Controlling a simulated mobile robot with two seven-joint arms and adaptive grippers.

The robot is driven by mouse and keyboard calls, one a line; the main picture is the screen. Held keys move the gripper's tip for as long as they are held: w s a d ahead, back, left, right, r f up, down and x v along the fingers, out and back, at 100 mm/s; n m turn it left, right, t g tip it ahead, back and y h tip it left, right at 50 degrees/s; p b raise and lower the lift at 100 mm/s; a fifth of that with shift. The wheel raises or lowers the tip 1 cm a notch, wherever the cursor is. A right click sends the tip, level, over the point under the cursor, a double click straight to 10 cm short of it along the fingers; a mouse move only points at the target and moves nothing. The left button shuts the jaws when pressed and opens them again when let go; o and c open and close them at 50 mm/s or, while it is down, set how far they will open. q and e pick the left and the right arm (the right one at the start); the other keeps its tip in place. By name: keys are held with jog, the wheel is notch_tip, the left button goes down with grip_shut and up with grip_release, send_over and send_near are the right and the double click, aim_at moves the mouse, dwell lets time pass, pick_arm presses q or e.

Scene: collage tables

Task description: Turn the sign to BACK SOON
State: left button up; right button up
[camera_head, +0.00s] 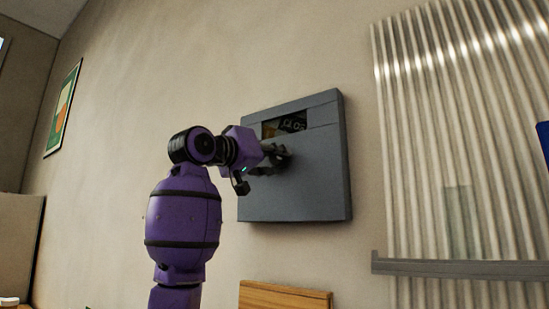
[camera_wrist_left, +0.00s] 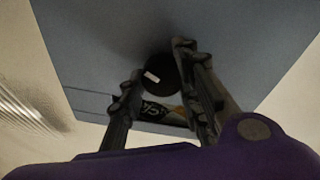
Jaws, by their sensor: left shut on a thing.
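The sign is a grey box (camera_head: 310,195) on the wall with a small window (camera_head: 292,124) near its top. Dark lettering that looks like part of "CLOSED" shows in the window, tilted and partly cut off. My left gripper (camera_head: 276,156) is at the front of the box, just below the window, shut on a dark round knob. In the left wrist view the knob (camera_wrist_left: 158,74), with a pale mark on it, sits between the two fingers. The window (camera_wrist_left: 160,112) shows there too, partly hidden by the fingers. My right gripper is not in view.
A corrugated translucent panel (camera_head: 450,140) with a grey ledge (camera_head: 460,269) stands right of the box. A wooden board (camera_head: 285,296) is below it. A framed picture (camera_head: 63,108) hangs on the left wall. The wall around the box is clear.

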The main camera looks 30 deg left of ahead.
pick_arm(q)
jog(key=m, duration=0.4)
jog(key=m+g+h, duration=0.1)
jog(key=m, duration=0.3)
jog(key=shift+f, duration=0.1)
jog(key=m, duration=0.5)
jog(key=shift+w+f+g, duration=0.15)
jog(key=shift+f+g, duration=0.1)
jog(key=shift+g, duration=0.15)
jog(key=shift+m, duration=0.5)
jog(key=shift+w+f, duration=0.1)
jog(key=shift+f, duration=0.1)
jog(key=o, duration=1)
jog(key=shift+c, duration=0.2)
jog(key=shift+o, duration=0.5)
jog(key=shift+s+r, duration=0.2)
jog(key=shift+s, duration=0.05)
jog(key=shift+a, duration=0.1)
